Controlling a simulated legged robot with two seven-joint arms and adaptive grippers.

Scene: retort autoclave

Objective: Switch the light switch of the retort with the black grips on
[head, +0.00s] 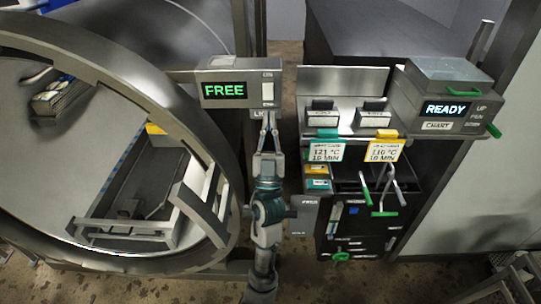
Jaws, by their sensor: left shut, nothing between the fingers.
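The large round steel mouth of a retort (105,75) fills the left side, and I see no black grips on it. A grey box (222,76) beside it has a green FREE display and a pale upright switch (267,92) on its right part. Small lettering above and below the switch is hard to read; the lower label is partly hidden. I cannot tell the switch's position. My left gripper (268,122) points up from below, shut and empty, its tips just below the switch. Whether they touch the box is unclear. My right gripper is out of view.
A bench with a READY box (445,108) and green handles stands at right. Teal (326,150) and yellow (384,151) cards hang at its front. A black cabinet (350,246) is below. A metal post (243,30) rises behind the FREE box.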

